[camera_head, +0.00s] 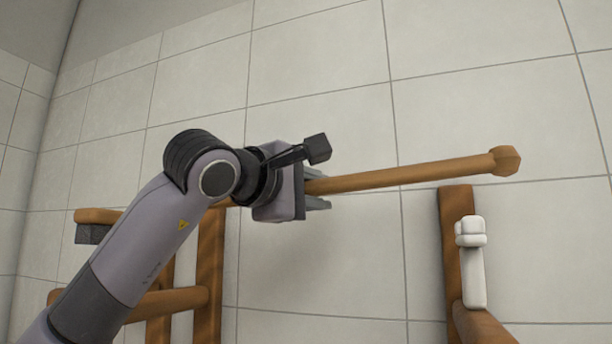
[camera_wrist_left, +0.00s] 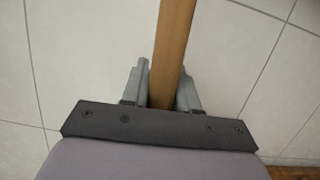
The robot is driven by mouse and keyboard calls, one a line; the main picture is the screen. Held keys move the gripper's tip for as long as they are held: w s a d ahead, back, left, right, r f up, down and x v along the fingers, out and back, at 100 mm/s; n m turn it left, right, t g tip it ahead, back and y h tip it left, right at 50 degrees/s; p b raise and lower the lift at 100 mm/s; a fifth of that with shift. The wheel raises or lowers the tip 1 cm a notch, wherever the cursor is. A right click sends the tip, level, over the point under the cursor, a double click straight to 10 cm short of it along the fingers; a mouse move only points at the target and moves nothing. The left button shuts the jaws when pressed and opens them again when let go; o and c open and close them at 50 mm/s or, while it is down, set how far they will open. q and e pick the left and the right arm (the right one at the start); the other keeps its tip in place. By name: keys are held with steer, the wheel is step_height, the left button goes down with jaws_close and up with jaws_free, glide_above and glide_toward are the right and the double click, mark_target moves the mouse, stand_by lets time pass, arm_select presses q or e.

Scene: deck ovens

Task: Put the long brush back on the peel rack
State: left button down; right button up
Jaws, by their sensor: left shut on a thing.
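The long brush (camera_head: 400,176) has a brown wooden handle with a knob at its right end. It is held nearly level, its right end slightly higher. A wooden end with dark bristles (camera_head: 93,234) shows at the far left, in line with the handle. My left gripper (camera_head: 318,200) is shut on the handle; my arm hides part of it. The left wrist view shows the handle (camera_wrist_left: 174,45) between the fingers (camera_wrist_left: 163,78). The wooden peel rack shows as posts (camera_head: 209,265) below the brush and at the right (camera_head: 456,225). My right gripper is out of view.
A pale tiled wall (camera_head: 320,60) stands behind. A white object (camera_head: 473,270) is in front of the right post, just above a wooden bar (camera_head: 482,325). A wooden crosspiece (camera_head: 165,301) shows at lower left. The wall between the posts is clear.

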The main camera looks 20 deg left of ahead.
arm_select(q)
step_height(320, 180, down, 6)
steer(key=b, duration=0.4)
steer(key=shift+s, duration=0.15)
steer(key=c, duration=0.8)
jaws_free()
steer(key=shift+f, duration=0.1)
steer(key=shift+f, duration=0.1)
steer(key=b+v, duration=0.2)
steer(key=v, duration=0.5)
steer(key=shift+s, duration=0.1)
